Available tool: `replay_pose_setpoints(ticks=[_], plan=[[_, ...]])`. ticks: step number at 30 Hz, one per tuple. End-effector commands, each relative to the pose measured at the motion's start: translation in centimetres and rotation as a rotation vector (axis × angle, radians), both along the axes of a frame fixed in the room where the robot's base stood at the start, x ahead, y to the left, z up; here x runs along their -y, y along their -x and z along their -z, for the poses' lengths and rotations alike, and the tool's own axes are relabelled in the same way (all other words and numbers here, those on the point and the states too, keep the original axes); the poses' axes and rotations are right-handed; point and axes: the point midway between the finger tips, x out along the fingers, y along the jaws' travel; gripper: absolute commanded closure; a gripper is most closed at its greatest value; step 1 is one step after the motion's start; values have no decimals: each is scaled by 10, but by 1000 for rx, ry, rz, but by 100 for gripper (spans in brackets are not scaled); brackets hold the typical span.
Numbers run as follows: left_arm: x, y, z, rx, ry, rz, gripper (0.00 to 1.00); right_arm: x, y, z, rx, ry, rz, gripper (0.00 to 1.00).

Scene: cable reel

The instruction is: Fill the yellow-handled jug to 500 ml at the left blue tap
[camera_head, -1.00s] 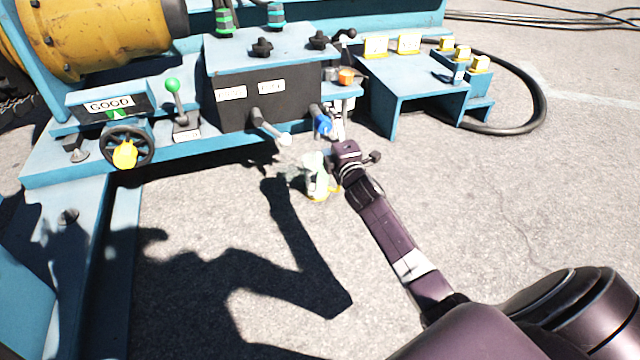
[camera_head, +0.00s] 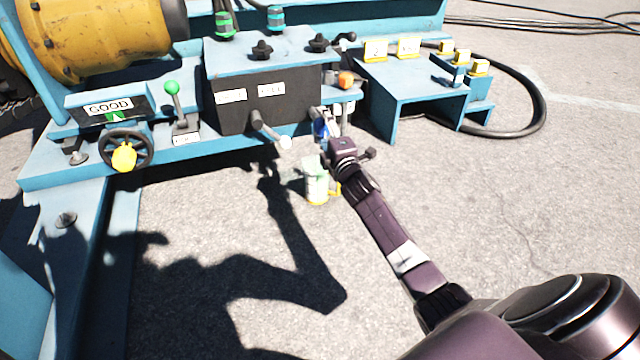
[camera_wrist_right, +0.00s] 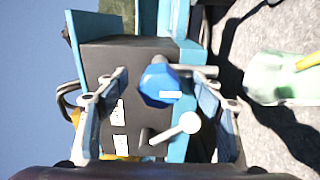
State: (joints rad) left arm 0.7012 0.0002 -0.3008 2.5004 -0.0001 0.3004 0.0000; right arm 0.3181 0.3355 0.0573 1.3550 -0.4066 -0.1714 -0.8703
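The jug (camera_head: 316,181) is pale green and see-through with yellow parts. It stands below the front of the machine, and its water level cannot be read. It also shows at the right of the right wrist view (camera_wrist_right: 275,78), with a yellow bar on it. The blue tap (camera_head: 321,129) sticks out from the dark box's right side, above the jug. In the right wrist view its blue knob (camera_wrist_right: 158,86) lies between the spread fingers of my right gripper (camera_wrist_right: 163,92). This gripper (camera_head: 329,137) is open; contact with the knob cannot be told. My left gripper is not in view.
A white-tipped lever (camera_head: 284,142) projects from the dark box (camera_head: 250,105), left of the tap. An orange knob (camera_head: 346,79) sits above right. A blue stand (camera_head: 415,75) and black hose (camera_head: 540,100) are further right.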

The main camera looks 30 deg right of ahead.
Motion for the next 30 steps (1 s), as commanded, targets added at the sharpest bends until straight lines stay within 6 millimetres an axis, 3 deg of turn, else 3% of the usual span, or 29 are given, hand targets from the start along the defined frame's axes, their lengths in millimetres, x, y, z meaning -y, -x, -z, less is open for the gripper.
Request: replay_pose_setpoints(ticks=[2, 12, 16, 30], plan=[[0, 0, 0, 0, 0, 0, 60, 0, 0, 0, 0, 0, 0, 50], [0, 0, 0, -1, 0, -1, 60, 0, 0, 0, 0, 0, 0, 87], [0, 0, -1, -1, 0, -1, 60, 0, 0, 0, -11, 42, 0, 88], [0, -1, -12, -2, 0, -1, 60, 0, 0, -1, -221, 914, -1, 88]])
